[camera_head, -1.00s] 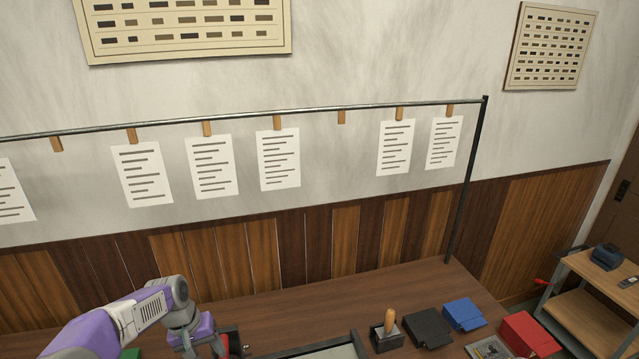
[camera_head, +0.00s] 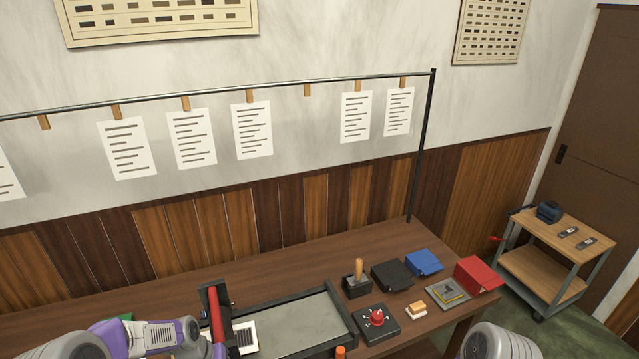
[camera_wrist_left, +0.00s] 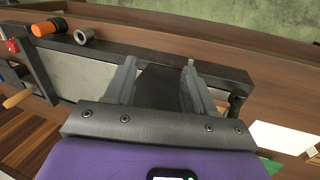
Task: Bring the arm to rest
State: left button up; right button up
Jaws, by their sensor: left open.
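My left arm (camera_head: 150,338), purple and grey, comes in at the lower left of the head view. It is low over the front left of the wooden table (camera_head: 180,285). In the left wrist view my left gripper (camera_wrist_left: 158,80) has its two grey fingers spread apart. Nothing is seen held between them; a dark surface and the black-edged frame of the press bed lie beyond. The fingertips are not clear in the head view. A grey piece of my right arm (camera_head: 497,342) shows at the bottom right; its gripper is out of view.
The press bed (camera_head: 300,318) with a red roller (camera_head: 216,315) stands by my left arm. A red-knobbed black block (camera_head: 377,317), a wooden-handled stamp (camera_head: 357,280) and several boxes lie right of it. Printed sheets hang from a rail (camera_head: 250,90). A cart (camera_head: 560,240) stands at right.

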pick_arm(q)
jog(key=s+d+f+h, duration=0.1)
jog(key=s+d+f, duration=0.6)
jog(key=s, duration=0.2)
jog(key=s+d+f, duration=0.8)
jog(key=s, duration=0.2)
notch_tip(320, 180, down, 13)
jog(key=b, duration=1.3)
jog(key=shift+a+r+m, duration=0.15)
jog(key=shift+a+m, duration=0.05)
jog(key=shift+m, duration=0.2)
pick_arm(e)
notch_tip(320, 180, down, 13)
jog(key=shift+s, duration=0.35)
jog(key=shift+r, duration=0.1)
